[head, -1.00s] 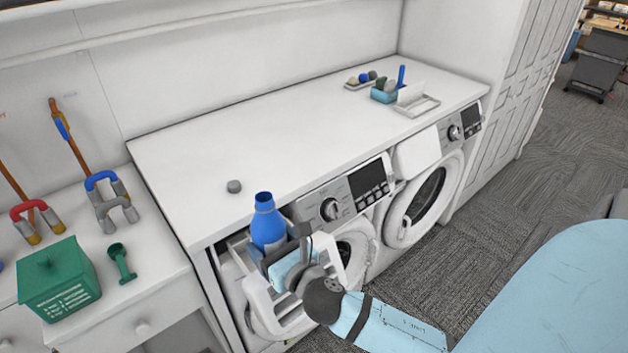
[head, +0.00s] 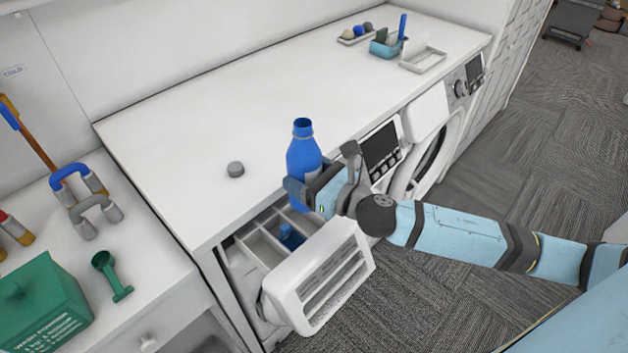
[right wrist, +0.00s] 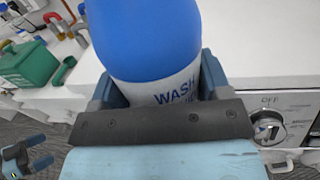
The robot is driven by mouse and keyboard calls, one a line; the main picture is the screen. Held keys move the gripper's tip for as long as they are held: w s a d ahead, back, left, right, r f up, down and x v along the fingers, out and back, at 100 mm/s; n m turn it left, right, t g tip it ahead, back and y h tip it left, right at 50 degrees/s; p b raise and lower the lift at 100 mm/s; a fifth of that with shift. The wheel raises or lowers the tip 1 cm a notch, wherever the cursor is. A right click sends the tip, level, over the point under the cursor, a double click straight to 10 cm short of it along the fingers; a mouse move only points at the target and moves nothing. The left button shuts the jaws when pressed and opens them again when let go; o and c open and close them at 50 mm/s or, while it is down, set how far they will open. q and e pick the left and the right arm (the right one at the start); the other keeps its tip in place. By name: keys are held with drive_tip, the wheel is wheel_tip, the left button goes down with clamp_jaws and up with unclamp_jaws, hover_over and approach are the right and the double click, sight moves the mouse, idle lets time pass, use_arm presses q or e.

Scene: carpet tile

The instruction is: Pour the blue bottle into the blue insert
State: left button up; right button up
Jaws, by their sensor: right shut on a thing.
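The blue bottle (head: 303,157), with a white label, stands nearly upright and its mouth shows no cap. My right gripper (head: 318,188) is shut on its lower body. In the right wrist view the bottle (right wrist: 150,40) fills the space between the fingers. The washer's detergent drawer (head: 262,247) is pulled out below and left of the bottle. The blue insert (head: 290,236) sits in one compartment, partly hidden by the drawer front. The bottle is above and beside it, not over its middle. My left gripper (right wrist: 38,155) shows small in the right wrist view, fingers apart and empty.
A grey cap (head: 236,169) lies on the white counter (head: 230,120). The counter's middle is clear. A green box (head: 42,305) and scoop (head: 112,275) are at left. A control panel (head: 382,145) is close to my right gripper. A caddy (head: 388,45) stands far back.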

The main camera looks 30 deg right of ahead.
drive_tip(key=f+n+y+b, duration=0.1)
drive_tip(key=w+d+f+n+g+y, duration=0.1)
drive_tip(key=shift+d+y+b, duration=0.1)
drive_tip(key=shift+y+b, duration=0.2)
drive_tip(key=shift+b, duration=0.1)
drive_tip(key=shift+d+g, duration=0.35)
drive_tip(key=shift+g, duration=0.05)
drive_tip(key=shift+d+n+y, duration=0.2)
drive_tip(key=shift+n+y, duration=0.1)
use_arm(q)
wheel_tip(320, 180, down, 3)
drive_tip(key=shift+r, duration=0.15)
use_arm(e)
drive_tip(key=w+d+f+n, duration=0.2)
drive_tip(key=w+d+n, duration=0.1)
drive_tip(key=n, duration=1.2)
drive_tip(key=shift+w+d+f+h, duration=0.2)
drive_tip(key=shift+d+h, duration=0.2)
drive_tip(key=shift+d, duration=0.35)
